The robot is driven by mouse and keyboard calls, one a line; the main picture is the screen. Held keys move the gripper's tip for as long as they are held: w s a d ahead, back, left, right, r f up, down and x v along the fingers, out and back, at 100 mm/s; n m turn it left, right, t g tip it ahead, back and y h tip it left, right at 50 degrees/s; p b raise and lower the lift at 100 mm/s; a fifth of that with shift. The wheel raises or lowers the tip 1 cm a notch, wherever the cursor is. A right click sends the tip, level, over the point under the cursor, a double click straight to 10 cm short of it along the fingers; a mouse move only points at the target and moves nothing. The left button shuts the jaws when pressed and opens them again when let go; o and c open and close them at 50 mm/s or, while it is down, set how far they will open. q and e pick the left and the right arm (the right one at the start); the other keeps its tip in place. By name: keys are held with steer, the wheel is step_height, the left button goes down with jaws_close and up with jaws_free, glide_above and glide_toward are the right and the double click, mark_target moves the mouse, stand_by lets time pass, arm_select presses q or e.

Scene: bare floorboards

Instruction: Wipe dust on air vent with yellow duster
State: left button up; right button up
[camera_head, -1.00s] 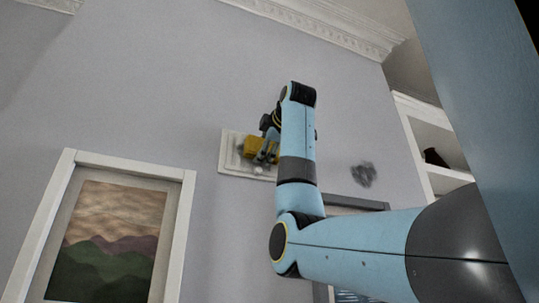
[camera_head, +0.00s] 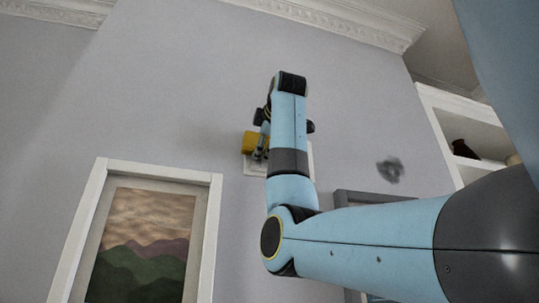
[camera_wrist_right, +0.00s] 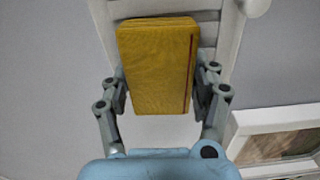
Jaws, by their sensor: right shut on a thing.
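The yellow duster (camera_head: 249,142) is a flat yellow block; it fills the middle of the right wrist view (camera_wrist_right: 155,70). My right gripper (camera_head: 262,146) is shut on it, with one finger on each side in the wrist view (camera_wrist_right: 160,88). The white air vent (camera_head: 254,169) is on the grey wall behind the duster, partly hidden by my right arm. Its pale slats show beyond the duster in the wrist view (camera_wrist_right: 208,17). The duster overlaps the vent's upper left edge; I cannot tell whether it touches. Dust on the vent is hidden. My left gripper is out of view.
A dark smudge (camera_head: 390,169) marks the wall right of my arm. A framed landscape picture (camera_head: 145,245) hangs lower left, and a grey frame (camera_head: 365,197) sits behind my arm. White shelves (camera_head: 470,125) stand at right. The wall left of the duster is clear.

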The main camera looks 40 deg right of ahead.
steer(key=shift+s, duration=0.1)
steer(key=shift+b+v, duration=1.25)
steer(key=shift+v, duration=1.65)
steer(key=shift+d, duration=0.1)
steer(key=b+v, duration=0.1)
steer(key=v, duration=0.2)
steer(key=shift+r, duration=0.1)
